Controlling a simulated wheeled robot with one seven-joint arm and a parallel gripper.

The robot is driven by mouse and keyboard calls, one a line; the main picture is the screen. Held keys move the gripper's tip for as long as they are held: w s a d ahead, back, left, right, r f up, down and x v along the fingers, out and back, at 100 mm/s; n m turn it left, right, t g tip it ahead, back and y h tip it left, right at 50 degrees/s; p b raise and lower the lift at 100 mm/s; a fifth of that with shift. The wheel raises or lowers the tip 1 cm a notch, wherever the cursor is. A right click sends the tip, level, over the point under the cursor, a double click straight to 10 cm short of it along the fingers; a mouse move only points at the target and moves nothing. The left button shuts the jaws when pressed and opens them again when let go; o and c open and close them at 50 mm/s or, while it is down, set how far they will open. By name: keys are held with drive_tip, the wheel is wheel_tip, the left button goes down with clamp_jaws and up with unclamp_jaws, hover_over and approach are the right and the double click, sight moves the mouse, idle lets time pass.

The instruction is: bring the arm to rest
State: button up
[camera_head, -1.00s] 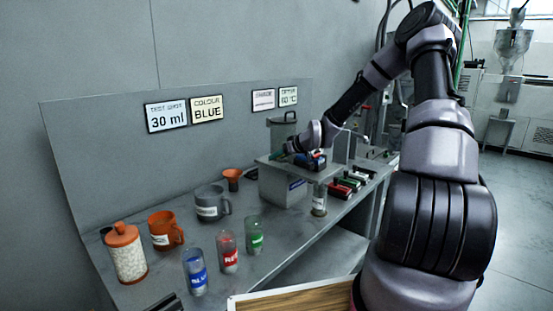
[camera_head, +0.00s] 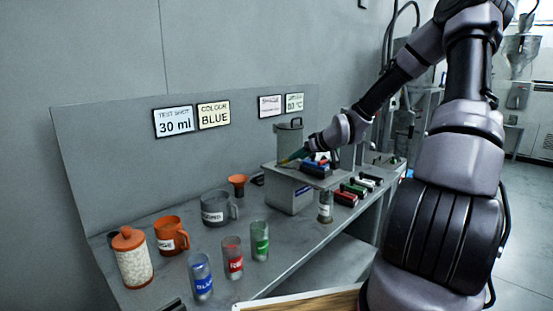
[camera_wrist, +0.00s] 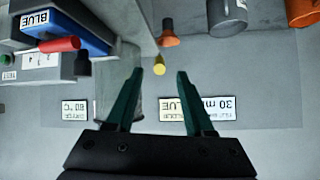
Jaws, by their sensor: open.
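My gripper (camera_wrist: 160,90) is open, with nothing between its two dark green fingers in the wrist view. In the head view my gripper (camera_head: 295,157) is above the right part of the bench, beside the grey machine (camera_head: 287,190). A blue block labelled BLUE (camera_wrist: 65,32) sits on the machine, to the left of the fingers in the wrist view and apart from them. In the head view the blue block (camera_head: 318,166) shows partly behind my wrist.
On the bench (camera_head: 225,270) stand a lidded jar (camera_head: 131,258), an orange mug (camera_head: 172,236), a grey mug (camera_head: 216,210), an orange funnel (camera_head: 237,184), blue, red and green labelled tubes (camera_head: 201,278), and coloured blocks (camera_head: 345,198). A panel (camera_head: 105,150) rises behind.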

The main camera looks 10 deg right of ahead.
drive_tip(key=s+r+m+g+h, duration=0.1)
drive_tip(key=s+r+m, duration=0.2)
drive_tip(key=s+r, duration=0.4)
drive_tip(key=s+r+m+h, duration=0.1)
drive_tip(key=s+r, duration=0.7)
drive_tip(key=s, duration=0.8)
drive_tip(key=s+a+r+m+g+h, duration=0.1)
drive_tip(key=s+r+m, duration=0.3)
drive_tip(key=s+r, duration=0.3)
drive_tip(key=s, duration=0.4)
drive_tip(key=shift+s+r+m+g, duration=0.15)
drive_tip(key=shift+r+m+g, duration=0.15)
